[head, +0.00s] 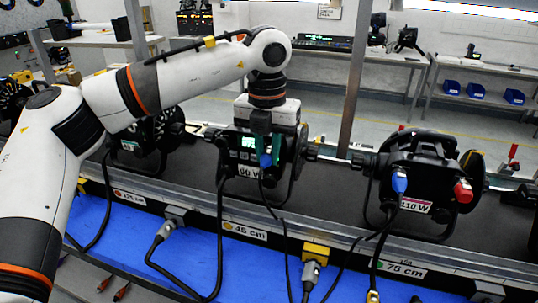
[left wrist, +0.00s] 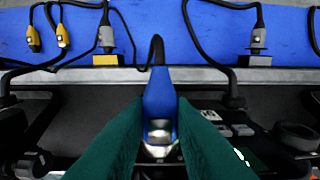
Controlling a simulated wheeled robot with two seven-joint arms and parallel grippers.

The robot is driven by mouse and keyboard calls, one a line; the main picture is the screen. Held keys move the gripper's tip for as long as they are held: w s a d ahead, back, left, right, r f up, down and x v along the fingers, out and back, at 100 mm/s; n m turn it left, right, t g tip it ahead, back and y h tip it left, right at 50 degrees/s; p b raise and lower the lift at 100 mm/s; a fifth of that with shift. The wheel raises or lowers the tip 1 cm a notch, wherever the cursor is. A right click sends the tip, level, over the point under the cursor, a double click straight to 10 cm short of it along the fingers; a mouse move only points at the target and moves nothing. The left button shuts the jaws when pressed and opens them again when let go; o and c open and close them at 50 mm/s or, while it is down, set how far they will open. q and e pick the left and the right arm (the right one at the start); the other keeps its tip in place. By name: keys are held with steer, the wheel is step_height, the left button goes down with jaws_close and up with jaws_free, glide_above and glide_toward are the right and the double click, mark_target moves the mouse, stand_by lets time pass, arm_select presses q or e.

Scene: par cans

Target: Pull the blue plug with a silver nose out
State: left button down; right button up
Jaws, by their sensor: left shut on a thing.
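The blue plug (head: 265,160) is at the back panel of the middle par can (head: 243,146), above its 90 W label, with a black cable hanging down. In the left wrist view the blue plug (left wrist: 159,92) shows its silver nose (left wrist: 158,138) between the green fingers. My left gripper (head: 266,150) is shut on the plug from above; it also shows in the left wrist view (left wrist: 160,125). I cannot tell whether the nose tip is still inside the socket. My right gripper is not in view.
The right par can (head: 418,165), labelled 110 W, has another blue plug (head: 400,181) and a red connector (head: 463,191). Another par can (head: 145,140) is partly behind my left arm. Cables hang across the front rail (head: 330,243) over a blue surface (head: 205,245) with grey connectors.

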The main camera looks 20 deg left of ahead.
arm_select(q)
steer(key=shift+s+f, duration=0.1)
steer(key=shift+s, duration=0.1)
steer(key=shift+s+b, duration=0.6)
steer(key=shift+s, duration=0.1)
steer(key=shift+s, duration=0.1)
steer(key=shift+s+b, duration=0.45)
steer(key=shift+s, duration=0.2)
steer(key=shift+s, duration=0.2)
steer(key=shift+s+a+b, duration=0.1)
steer(key=shift+s+b, duration=0.2)
steer(key=shift+s, duration=0.1)
